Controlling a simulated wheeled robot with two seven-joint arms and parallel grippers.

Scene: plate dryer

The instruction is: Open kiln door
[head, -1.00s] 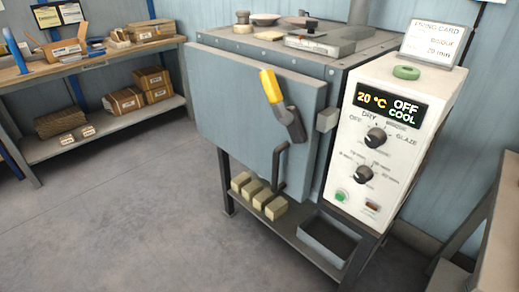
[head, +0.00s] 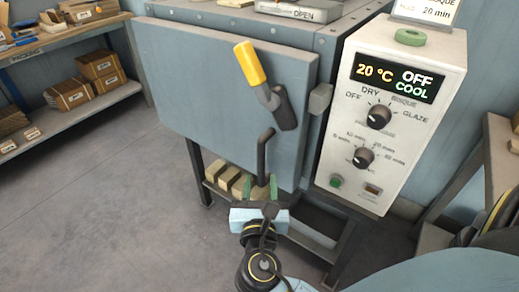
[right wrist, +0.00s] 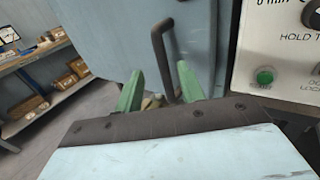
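The kiln door (head: 215,95) is a grey-blue panel that appears shut against the kiln body. A lever with a yellow grip (head: 249,63) sits near its right edge, with the grip pointing up and left. A dark bar handle (head: 263,150) stands out below the lever and also shows in the right wrist view (right wrist: 158,50). My right gripper (head: 260,187) is open, with green fingers either side of the handle's lower end in the picture. In the right wrist view my right gripper (right wrist: 160,85) is also apart and empty; contact cannot be told. My left gripper is out of view.
The white control box (head: 385,120) right of the door reads 20 °C, OFF, COOL. Tan blocks (head: 222,178) lie on the kiln's lower shelf (head: 302,238). A workbench (head: 70,48) with boxes stands at left. The floor (head: 110,215) before the door is clear.

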